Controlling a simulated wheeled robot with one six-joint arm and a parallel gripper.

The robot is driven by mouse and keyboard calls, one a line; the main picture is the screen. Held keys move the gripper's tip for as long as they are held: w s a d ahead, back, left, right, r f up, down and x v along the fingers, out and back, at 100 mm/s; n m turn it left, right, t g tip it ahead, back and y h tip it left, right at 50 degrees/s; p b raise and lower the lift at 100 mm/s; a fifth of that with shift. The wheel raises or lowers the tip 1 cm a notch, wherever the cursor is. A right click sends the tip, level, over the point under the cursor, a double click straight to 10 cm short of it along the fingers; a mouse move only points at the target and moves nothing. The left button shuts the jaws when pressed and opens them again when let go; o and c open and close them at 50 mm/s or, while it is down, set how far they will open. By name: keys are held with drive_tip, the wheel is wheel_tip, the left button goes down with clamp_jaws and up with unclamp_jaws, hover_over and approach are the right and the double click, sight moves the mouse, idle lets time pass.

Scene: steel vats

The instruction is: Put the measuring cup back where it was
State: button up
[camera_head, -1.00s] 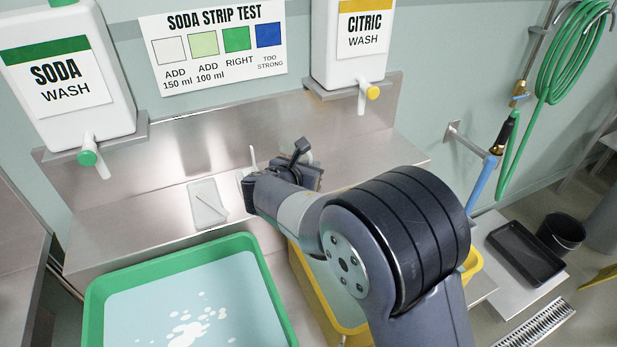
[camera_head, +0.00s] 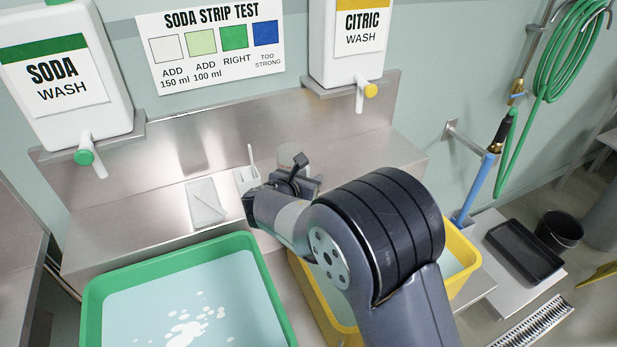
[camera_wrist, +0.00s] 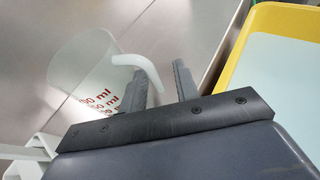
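The measuring cup (camera_wrist: 85,70) is clear with red ml marks and a white curved handle. It appears to stand on the steel ledge, beyond my gripper in the wrist view. In the head view only part of the cup (camera_head: 290,157) shows behind my gripper (camera_head: 296,178). In the wrist view my gripper (camera_wrist: 162,85) has its two fingers apart.
A white holder with a stick (camera_head: 247,180) and a pale tray (camera_head: 205,203) sit left on the ledge. A green basin (camera_head: 95,300) and yellow basin (camera_head: 462,262) of liquid lie in front. The soda (camera_head: 65,80) and citric (camera_head: 345,45) dispensers hang above.

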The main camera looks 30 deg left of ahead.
drive_tip(key=shift+s+r, duration=0.2)
drive_tip(key=shift+r, duration=0.1)
drive_tip(key=v, duration=1.1)
drive_tip(key=shift+s+b, duration=0.3)
drive_tip(key=shift+b, duration=0.1)
